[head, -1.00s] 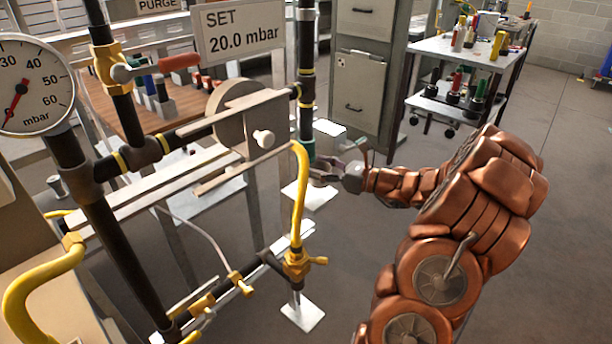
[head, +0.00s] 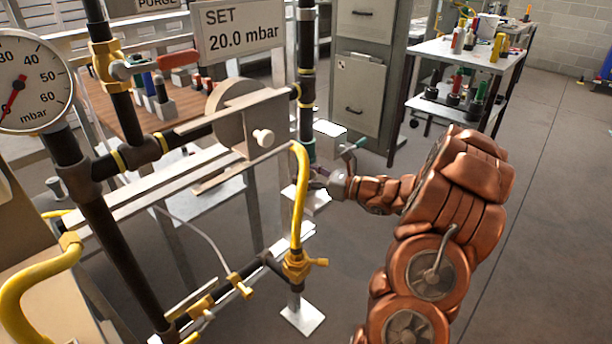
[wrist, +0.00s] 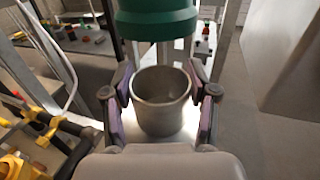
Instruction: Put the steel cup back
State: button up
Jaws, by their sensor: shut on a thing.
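The steel cup (wrist: 160,98) is upright in the wrist view, between the two purple-padded fingers of my gripper (wrist: 160,95), which is shut on it. Its open mouth faces up and it looks empty. A green pipe end (wrist: 157,18) is just beyond and above the cup; a gap shows between it and the rim in this view. In the head view my gripper (head: 314,181) is at the lower end of the dark vertical pipe (head: 306,115), close behind the yellow hose (head: 300,200). The cup cannot be made out clearly there.
A pale plate (head: 319,203) lies below my gripper. The pipe rack with the gauge (head: 32,80) and yellow fittings (head: 298,264) fills the left. A grey cabinet (head: 358,90) and a white cart (head: 455,52) stand behind. The floor at right is clear.

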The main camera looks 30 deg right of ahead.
jog(key=shift+f, duration=0.1)
jog(key=o, duration=1.3)
jog(key=shift+c, duration=0.2)
